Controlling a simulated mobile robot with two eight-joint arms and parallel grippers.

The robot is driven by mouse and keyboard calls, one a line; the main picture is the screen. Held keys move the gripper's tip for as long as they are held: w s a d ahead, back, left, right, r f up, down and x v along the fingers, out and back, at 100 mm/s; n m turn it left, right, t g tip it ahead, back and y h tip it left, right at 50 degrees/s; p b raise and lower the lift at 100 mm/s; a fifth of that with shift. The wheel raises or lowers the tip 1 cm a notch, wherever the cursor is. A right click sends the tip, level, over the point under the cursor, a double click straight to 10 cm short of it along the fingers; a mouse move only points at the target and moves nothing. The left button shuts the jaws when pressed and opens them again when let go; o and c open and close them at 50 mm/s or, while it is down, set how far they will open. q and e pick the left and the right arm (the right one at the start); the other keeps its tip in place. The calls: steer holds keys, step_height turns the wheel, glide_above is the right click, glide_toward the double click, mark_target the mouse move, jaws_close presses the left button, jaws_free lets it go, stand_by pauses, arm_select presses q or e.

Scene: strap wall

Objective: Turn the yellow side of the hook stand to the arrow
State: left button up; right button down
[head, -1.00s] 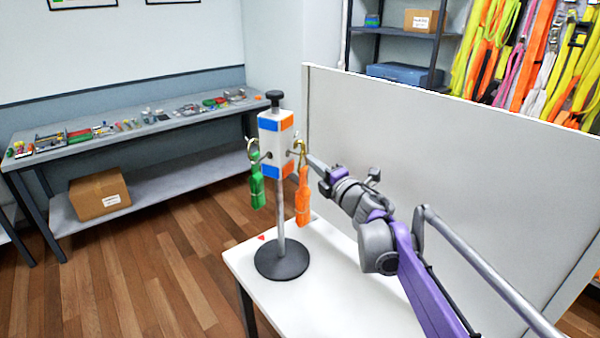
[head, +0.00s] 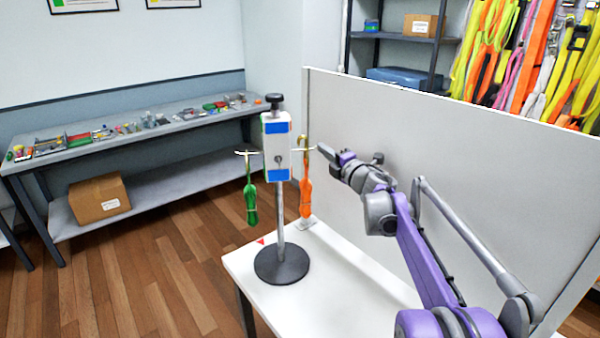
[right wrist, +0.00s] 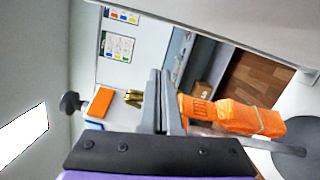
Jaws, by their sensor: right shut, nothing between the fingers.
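The hook stand's white head (head: 278,145) shows a side with blue bands, facing my head camera. Its yellow side is not in view. In the right wrist view an orange patch (right wrist: 101,102) shows on its side. A green strap (head: 251,204) hangs from the left hook and an orange strap (head: 306,197) from the right one. The red arrow (head: 261,241) lies on the white table, left of the round base. My right gripper (head: 321,149) is shut and empty, just right of the orange strap's hook; contact cannot be told. My left gripper is not in view.
A light panel (head: 430,130) stands along the right of the white table (head: 335,285), behind my right arm. A grey bench (head: 150,130) with small items is at the back left, with a cardboard box (head: 97,198) on its lower shelf.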

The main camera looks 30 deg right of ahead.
steer(key=shift+w+d, duration=0.15)
steer(key=shift+w, duration=0.15)
stand_by(0.5)
